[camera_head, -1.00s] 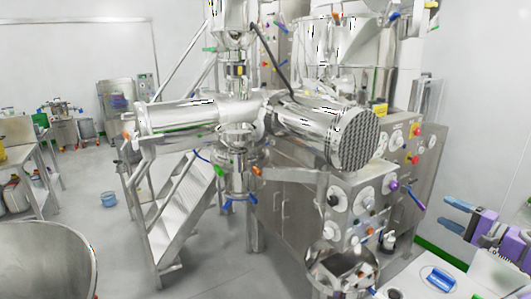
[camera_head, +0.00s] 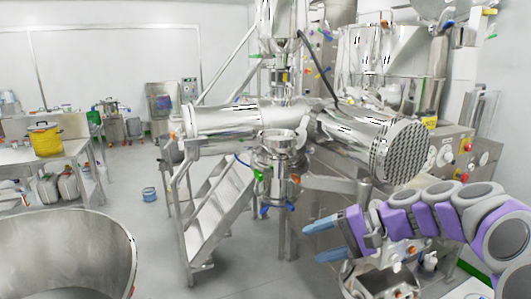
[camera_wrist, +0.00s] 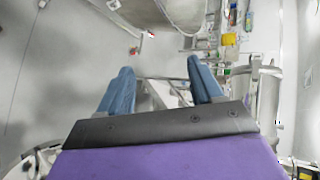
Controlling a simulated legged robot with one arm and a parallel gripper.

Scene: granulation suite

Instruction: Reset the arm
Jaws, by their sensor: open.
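My gripper (camera_head: 322,240) is at the right of the head view, at the end of my purple and grey arm, which reaches in from the right edge. Its two blue fingers point left and stand apart with nothing between them. In the wrist view my gripper (camera_wrist: 160,88) also shows two separate blue fingers with an empty gap. In the head view, the fingers appear in front of the lower part of the granulation machine (camera_head: 225,120); I cannot tell the distance between them.
A large steel bowl (camera_head: 122,245) fills the lower left. Steel steps (camera_head: 212,215) stand below the machine. A table (camera_head: 75,148) with a yellow pot (camera_head: 44,140) is at the left. A blue bucket (camera_head: 149,194) sits on the floor. Open floor lies between bowl and steps.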

